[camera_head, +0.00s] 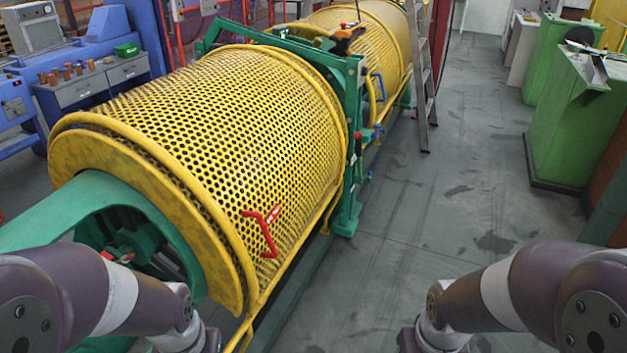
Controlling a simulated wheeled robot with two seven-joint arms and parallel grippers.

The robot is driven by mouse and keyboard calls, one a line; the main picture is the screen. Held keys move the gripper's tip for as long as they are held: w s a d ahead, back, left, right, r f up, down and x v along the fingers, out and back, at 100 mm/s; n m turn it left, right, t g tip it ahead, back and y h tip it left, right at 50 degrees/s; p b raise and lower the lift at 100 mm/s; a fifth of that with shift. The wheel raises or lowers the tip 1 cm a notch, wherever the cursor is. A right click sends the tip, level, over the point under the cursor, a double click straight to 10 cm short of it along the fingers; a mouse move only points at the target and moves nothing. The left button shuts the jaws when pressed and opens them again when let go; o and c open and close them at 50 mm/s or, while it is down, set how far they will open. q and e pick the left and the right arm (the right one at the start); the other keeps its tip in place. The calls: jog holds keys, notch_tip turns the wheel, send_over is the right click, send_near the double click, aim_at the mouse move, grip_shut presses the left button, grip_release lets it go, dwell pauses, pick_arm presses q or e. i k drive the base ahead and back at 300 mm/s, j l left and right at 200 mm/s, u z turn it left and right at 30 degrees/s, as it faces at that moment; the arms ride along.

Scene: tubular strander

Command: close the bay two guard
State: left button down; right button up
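A large yellow perforated guard (205,135) curves over the near bay of the machine. A red handle (267,232) is on its lower right side. A second yellow perforated guard (368,45) lies beyond the green frame (350,150), with a blue handle (377,88) on its right side. No label shows which bay is two. The near guard looks lowered over its bay; the far guard is partly hidden, and I cannot tell whether it is fully closed. My two arms enter at the bottom left and bottom right, and both grippers are below the picture edge.
A stepladder (423,75) stands beside the far guard. Green cabinets (575,120) line the right side. A blue bench with drawers (95,85) stands at the left. The grey floor (455,200) right of the machine is mostly clear.

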aim_at(257, 299)
jog(key=i+l+z, duration=0.25)
jog(key=i+l, duration=0.15)
jog(key=i, duration=0.3)
jog(key=i+l+z, duration=0.25)
jog(key=i, duration=0.45)
jog(key=i+l+z, duration=0.1)
jog(key=i+z, duration=0.2)
jog(key=i, duration=0.45)
jog(key=i+l+u, duration=0.1)
jog(key=i+u, duration=0.4)
jog(key=i+l+u, duration=0.3)
jog(key=u, duration=0.15)
jog(key=i+l+u, duration=0.75)
jog(key=l+u, duration=0.25)
jog(key=j, duration=0.3)
jog(key=k+j, duration=0.15)
jog(key=j, duration=0.15)
